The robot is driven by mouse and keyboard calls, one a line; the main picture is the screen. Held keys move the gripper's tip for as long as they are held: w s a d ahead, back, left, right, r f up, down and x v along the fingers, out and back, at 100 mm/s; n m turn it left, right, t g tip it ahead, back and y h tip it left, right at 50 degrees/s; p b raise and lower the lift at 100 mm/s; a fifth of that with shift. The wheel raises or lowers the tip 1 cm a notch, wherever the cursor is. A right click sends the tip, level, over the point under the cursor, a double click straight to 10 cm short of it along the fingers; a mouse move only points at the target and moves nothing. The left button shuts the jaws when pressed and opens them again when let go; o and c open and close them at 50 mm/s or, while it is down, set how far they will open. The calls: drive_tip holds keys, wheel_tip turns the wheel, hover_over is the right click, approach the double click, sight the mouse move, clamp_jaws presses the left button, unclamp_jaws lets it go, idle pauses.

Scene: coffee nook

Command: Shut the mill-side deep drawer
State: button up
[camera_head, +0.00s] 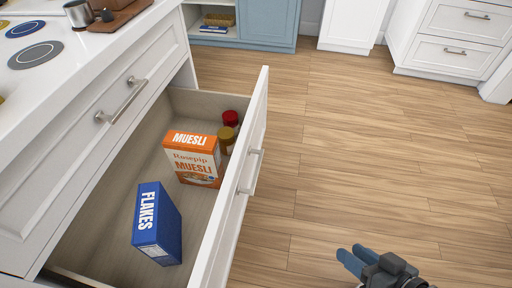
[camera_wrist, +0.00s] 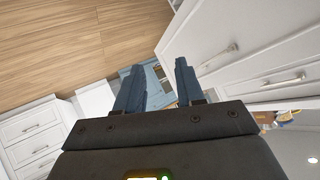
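The deep drawer (camera_head: 237,205) is pulled well out from the white cabinet in the head view. Its white front has a bar handle (camera_head: 251,172). Inside stand a blue FLAKES box (camera_head: 157,224), an orange and white MUESLI box (camera_head: 193,158) and two jars, one with a red lid (camera_head: 231,118) and one with a yellowish lid (camera_head: 227,134). My gripper (camera_head: 357,256) is over the floor to the right of the drawer front, apart from it. In the wrist view its blue fingers (camera_wrist: 158,88) stand apart with nothing between them. A white front with a handle (camera_wrist: 220,58) shows to their right.
A shut drawer with a handle (camera_head: 122,100) sits above the open one, under a white counter (camera_head: 95,50). White drawers (camera_head: 455,38) and a blue cabinet (camera_head: 268,22) stand at the back. The wooden floor (camera_head: 385,150) on the right is clear.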

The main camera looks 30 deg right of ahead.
drive_tip(key=w+f, duration=0.1)
drive_tip(key=w+d+f+m+y, duration=0.1)
drive_tip(key=w+f, duration=0.1)
drive_tip(key=w+d+f+m+g, duration=0.1)
drive_tip(key=shift+w+f+y, duration=0.15)
drive_tip(key=shift+f+y, duration=0.15)
drive_tip(key=shift+f, duration=0.1)
drive_tip(key=c, duration=0.3)
drive_tip(key=w+y, duration=0.1)
drive_tip(key=w, duration=0.1)
drive_tip(key=w+m+y, duration=0.1)
drive_tip(key=w, duration=0.2)
drive_tip(key=w+m+y, duration=0.1)
drive_tip(key=w+y, duration=0.1)
drive_tip(key=shift+w+d+f+p, duration=0.2)
drive_tip(key=shift+w+d+p, duration=0.05)
drive_tip(key=shift+d+p, duration=0.1)
clamp_jaws()
drive_tip(key=t+y, duration=0.3)
drive_tip(key=y, duration=0.5)
approach(244, 146)
drive_tip(key=x, duration=0.7)
drive_tip(key=b+x, duration=0.7)
drive_tip(key=x, duration=1.7)
drive_tip(key=shift+w, duration=0.4)
